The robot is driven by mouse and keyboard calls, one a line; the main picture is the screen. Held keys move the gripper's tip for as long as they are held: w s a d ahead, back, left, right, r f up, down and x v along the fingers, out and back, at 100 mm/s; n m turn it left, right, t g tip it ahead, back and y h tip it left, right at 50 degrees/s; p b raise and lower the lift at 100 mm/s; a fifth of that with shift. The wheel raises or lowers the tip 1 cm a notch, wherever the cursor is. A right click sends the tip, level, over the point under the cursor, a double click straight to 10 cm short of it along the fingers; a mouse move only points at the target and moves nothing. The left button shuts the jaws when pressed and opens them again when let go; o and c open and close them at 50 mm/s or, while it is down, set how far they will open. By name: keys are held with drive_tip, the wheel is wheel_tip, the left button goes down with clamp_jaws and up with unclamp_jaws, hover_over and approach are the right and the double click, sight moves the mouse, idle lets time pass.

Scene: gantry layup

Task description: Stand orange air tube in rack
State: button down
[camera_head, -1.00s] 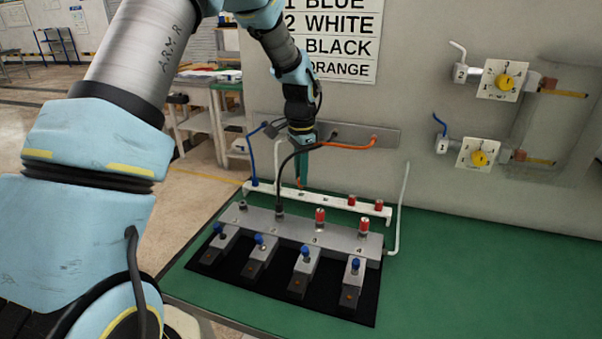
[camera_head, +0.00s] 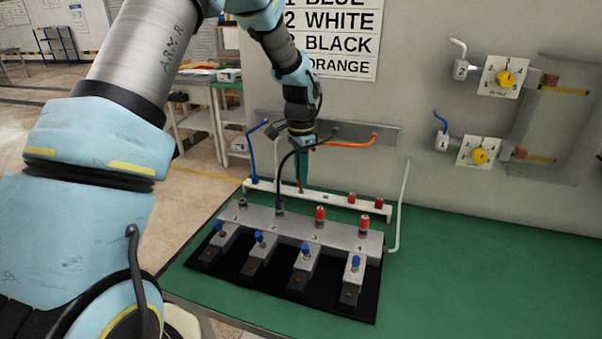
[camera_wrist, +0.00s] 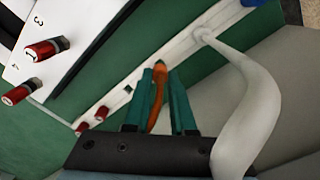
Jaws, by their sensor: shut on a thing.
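The orange air tube (camera_head: 350,144) runs from the wall plate to my gripper (camera_head: 302,182). In the wrist view the teal fingers of my gripper (camera_wrist: 161,72) are closed around the orange tube (camera_wrist: 159,82), its end showing between them. The white rack (camera_head: 327,197) is a narrow strip with holes behind the grey manifold; it also crosses the wrist view (camera_wrist: 150,66). My fingertips and the tube's lower end are right at the rack's middle. Whether the end is inside a hole or just above it, I cannot tell.
A blue tube (camera_head: 251,158) and a white tube (camera_wrist: 250,95) stand in the rack at its left. A black tube (camera_head: 279,180) goes into the grey manifold (camera_head: 262,222). Red caps (camera_head: 379,204) sit at the rack's right. The green table is clear at right.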

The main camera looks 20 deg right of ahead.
drive_tip(key=shift+f+b, duration=0.45)
drive_tip(key=shift+f, duration=0.4)
drive_tip(key=c, duration=0.7)
unclamp_jaws()
wheel_tip(320, 180, up, 11)
drive_tip(key=b, duration=0.2)
drive_tip(key=shift+f+b, duration=0.1)
drive_tip(key=shift+b, duration=0.25)
drive_tip(key=s+a+f+n, duration=0.1)
drive_tip(key=a+n, duration=0.3)
drive_tip(key=a, duration=0.6)
drive_tip(key=s+a+f+n, duration=0.15)
drive_tip(key=a+n, duration=0.25)
drive_tip(key=a, duration=0.6)
drive_tip(key=s+a+n, duration=0.2)
drive_tip(key=s+a, duration=0.1)
drive_tip(key=a, duration=0.1)
drive_tip(key=s+a+f+n+t, duration=0.1)
drive_tip(key=s+a+n, duration=0.2)
drive_tip(key=a, duration=0.1)
drive_tip(key=s+a+f+n, duration=0.1)
drive_tip(key=s+a+n, duration=0.2)
drive_tip(key=a, duration=0.1)
drive_tip(key=shift+s+a+f+t, duration=0.2)
drive_tip(key=shift+s+a+t, duration=0.1)
drive_tip(key=shift+s+a, duration=0.05)
